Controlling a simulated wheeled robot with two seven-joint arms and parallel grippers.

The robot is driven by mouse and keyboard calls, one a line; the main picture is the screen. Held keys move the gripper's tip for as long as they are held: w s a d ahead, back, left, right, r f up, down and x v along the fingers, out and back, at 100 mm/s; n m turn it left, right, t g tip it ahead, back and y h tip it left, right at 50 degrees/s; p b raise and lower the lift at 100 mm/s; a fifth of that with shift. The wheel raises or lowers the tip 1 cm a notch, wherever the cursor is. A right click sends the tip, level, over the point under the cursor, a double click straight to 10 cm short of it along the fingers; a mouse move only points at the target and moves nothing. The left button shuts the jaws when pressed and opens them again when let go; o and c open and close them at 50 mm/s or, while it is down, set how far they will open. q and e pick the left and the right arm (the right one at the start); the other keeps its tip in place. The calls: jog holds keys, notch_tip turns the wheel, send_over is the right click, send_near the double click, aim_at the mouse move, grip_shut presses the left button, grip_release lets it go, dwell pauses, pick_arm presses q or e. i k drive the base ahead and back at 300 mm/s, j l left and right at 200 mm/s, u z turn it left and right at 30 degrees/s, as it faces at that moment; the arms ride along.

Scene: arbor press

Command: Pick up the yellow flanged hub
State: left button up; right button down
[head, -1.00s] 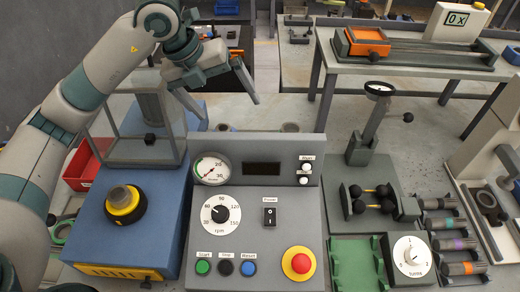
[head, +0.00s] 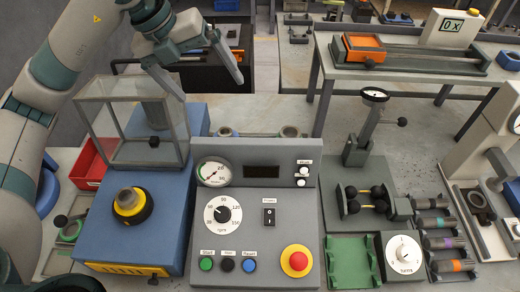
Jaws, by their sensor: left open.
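My left gripper (head: 211,91) is open and empty. Its two fingers point down and right, in front of the back table and above the far end of the blue machine (head: 110,240). A round piece with a yellow ring, a dark base and a grey top (head: 130,203) sits upright on the blue machine, lower left and well apart from the gripper. I cannot tell whether it is the yellow flanged hub; no other clear candidate shows. My right gripper is not in view.
A clear-walled guard box (head: 108,120) stands on the blue machine, close below my left arm. The control panel (head: 252,215) with a red stop button (head: 297,261) is in the middle. A gauge stand (head: 366,130) and dark cylinders (head: 437,223) are right. A red bin (head: 88,165) is left.

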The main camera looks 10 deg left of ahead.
aim_at(129, 202)
jog(key=k, duration=2)
